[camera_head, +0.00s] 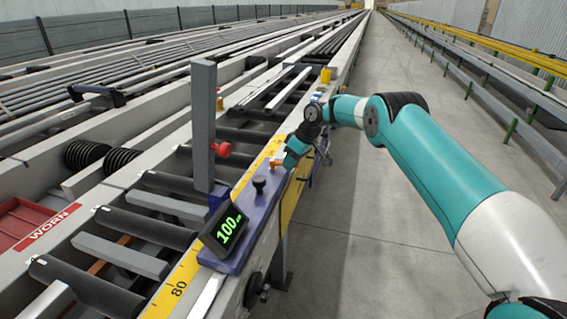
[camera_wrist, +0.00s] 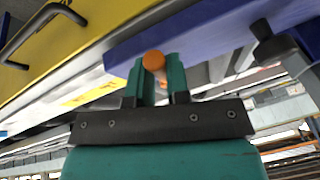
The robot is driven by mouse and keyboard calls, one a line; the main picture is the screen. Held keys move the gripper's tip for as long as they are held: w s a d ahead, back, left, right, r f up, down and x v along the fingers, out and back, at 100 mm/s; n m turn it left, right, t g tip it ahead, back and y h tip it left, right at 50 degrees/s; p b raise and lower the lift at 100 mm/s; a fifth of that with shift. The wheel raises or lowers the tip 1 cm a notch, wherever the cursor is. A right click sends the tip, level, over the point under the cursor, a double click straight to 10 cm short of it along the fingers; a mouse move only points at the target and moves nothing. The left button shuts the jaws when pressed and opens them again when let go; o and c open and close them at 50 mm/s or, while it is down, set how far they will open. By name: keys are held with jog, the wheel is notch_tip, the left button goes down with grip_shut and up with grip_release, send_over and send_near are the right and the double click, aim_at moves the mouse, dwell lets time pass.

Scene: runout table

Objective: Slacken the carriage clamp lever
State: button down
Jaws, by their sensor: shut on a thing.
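The carriage is a blue-purple block (camera_head: 240,232) on the yellow-scaled rail in the head view; its blue side (camera_wrist: 215,40) fills the upper right of the wrist view. An orange lever end shows at the carriage's far end in the head view (camera_head: 276,163). In the wrist view the orange round end (camera_wrist: 153,61) stands between the two teal fingers. My gripper (camera_wrist: 156,78) is shut on this lever, one finger on each side. The lever's lower part and pivot are hidden by the fingers.
A black knob (camera_head: 259,186) and a tilted display reading 100 (camera_head: 226,228) sit on the carriage. A grey upright post (camera_head: 203,125) with a red knob (camera_head: 222,150) stands beside it. A red tray (camera_head: 25,222) lies left, by a WORN label. The right aisle floor (camera_head: 385,220) is clear.

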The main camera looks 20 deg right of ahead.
dwell(0.4)
jog(key=c, duration=1.1)
grip_release()
jog(key=p+v, duration=0.3)
jog(key=v, duration=1.4)
jog(key=shift+r, duration=0.2)
jog(key=shift+w+d, duration=0.1)
jog(key=shift+d, duration=0.05)
